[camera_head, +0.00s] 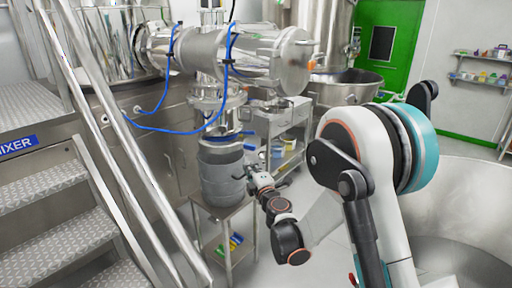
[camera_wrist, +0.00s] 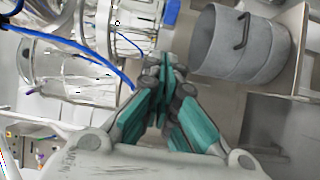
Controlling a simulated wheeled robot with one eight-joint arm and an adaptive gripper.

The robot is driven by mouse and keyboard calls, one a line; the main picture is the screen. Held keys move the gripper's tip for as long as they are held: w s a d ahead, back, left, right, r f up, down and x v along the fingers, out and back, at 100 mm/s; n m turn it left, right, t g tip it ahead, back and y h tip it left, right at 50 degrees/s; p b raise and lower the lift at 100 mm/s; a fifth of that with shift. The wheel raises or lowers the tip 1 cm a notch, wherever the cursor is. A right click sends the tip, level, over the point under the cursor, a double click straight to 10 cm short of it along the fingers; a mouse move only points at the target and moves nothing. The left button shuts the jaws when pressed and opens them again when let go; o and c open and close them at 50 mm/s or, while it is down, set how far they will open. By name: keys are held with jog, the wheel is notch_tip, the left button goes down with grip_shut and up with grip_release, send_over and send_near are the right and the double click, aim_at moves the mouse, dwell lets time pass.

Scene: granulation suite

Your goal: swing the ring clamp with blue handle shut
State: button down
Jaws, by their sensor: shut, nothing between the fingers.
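The blue handle (camera_wrist: 172,12) shows at the top of the wrist view, beside the shiny steel outlet and near the mouth of a grey drum. The ring clamp itself is hard to make out there, so I cannot tell how far its ring stands open. In the head view the clamp area is small, at the neck above the grey drum (camera_head: 222,172). My gripper (camera_wrist: 163,72) is shut and empty, its fingertips pointing toward the gap between outlet and drum. In the head view my gripper (camera_head: 254,178) is just right of the drum, apart from the handle.
The drum (camera_wrist: 238,48) stands on a small steel table. A horizontal steel vessel (camera_head: 210,50) with blue hoses (camera_head: 150,130) sits above it. Metal stairs (camera_head: 50,190) with rails rise at left. A cart (camera_head: 285,130) stands behind, and a large round bowl at right.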

jog(key=f, duration=0.1)
jog(key=b, duration=0.3)
send_near(243, 146)
jog(key=a, duration=0.4)
jog(key=shift+n+y, duration=0.3)
jog(key=w, duration=0.1)
jog(key=w+d, duration=0.1)
jog(key=w, duration=0.1)
jog(key=w+d, duration=0.1)
jog(key=shift+w+d+b, duration=0.1)
jog(key=shift+w+b, duration=0.1)
jog(key=shift+b, duration=0.1)
jog(key=shift+d, duration=0.1)
